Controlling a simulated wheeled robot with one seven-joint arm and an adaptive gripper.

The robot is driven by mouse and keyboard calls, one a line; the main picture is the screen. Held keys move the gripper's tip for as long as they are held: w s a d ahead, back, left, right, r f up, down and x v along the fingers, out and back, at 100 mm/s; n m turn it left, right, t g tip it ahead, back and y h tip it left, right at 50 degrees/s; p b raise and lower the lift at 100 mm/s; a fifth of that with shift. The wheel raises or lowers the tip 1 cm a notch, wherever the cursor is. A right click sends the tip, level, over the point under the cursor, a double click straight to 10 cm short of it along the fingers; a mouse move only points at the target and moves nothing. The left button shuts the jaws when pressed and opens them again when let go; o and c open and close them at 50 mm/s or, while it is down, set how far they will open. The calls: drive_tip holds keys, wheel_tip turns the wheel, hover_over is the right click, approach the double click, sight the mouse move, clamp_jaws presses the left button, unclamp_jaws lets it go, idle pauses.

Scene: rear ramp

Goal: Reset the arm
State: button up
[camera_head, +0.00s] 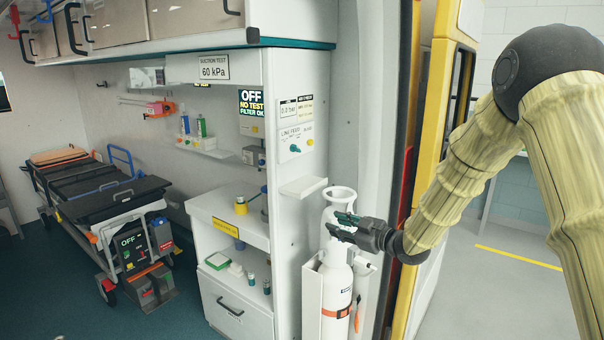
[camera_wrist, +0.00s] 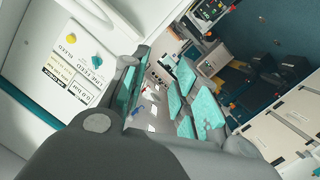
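My arm comes in from the right in the head view, with a pale ribbed sleeve and a dark joint. My gripper (camera_head: 345,226) points left, in front of the upper part of a white gas cylinder (camera_head: 337,285). Whether it touches the cylinder I cannot tell. In the wrist view, my gripper (camera_wrist: 158,98) shows teal finger pads with a gap between them. It is open, and I see nothing held in it.
The cylinder stands in a white holder beside a cabinet (camera_head: 236,286). A small white shelf (camera_head: 304,187) juts out near my gripper, below a labelled panel (camera_head: 295,128). A yellow door edge (camera_head: 429,120) stands close to my arm. A stretcher (camera_head: 103,200) is at the far left.

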drive_tip(key=s+d+f+m+g+h, duration=0.1)
drive_tip(key=s+d+f+m+h, duration=0.15)
drive_tip(key=s+f, duration=0.65)
drive_tip(key=s+d+f+m+g+h, duration=0.15)
drive_tip(key=s+f+m, duration=0.25)
drive_tip(key=f, duration=0.9)
drive_tip(key=s+d+f+m+g+h, duration=0.1)
drive_tip(key=s+f+m+h, duration=0.2)
drive_tip(key=s+f, duration=0.6)
drive_tip(key=s+d+f+m+g+h, duration=0.1)
drive_tip(key=s+f, duration=0.4)
drive_tip(key=s, duration=0.7)
drive_tip(key=s+d+f+m+g+h, duration=0.1)
drive_tip(key=s+d+f+m+g, duration=0.1)
drive_tip(key=s, duration=1)
drive_tip(key=s+d+f+m+g+h, duration=0.2)
drive_tip(key=s+f+g, duration=0.3)
drive_tip(key=s+f, duration=0.4)
drive_tip(key=s+d, duration=0.1)
drive_tip(key=s, duration=0.2)
drive_tip(key=shift+d, duration=0.35)
drive_tip(key=shift+r, duration=0.5)
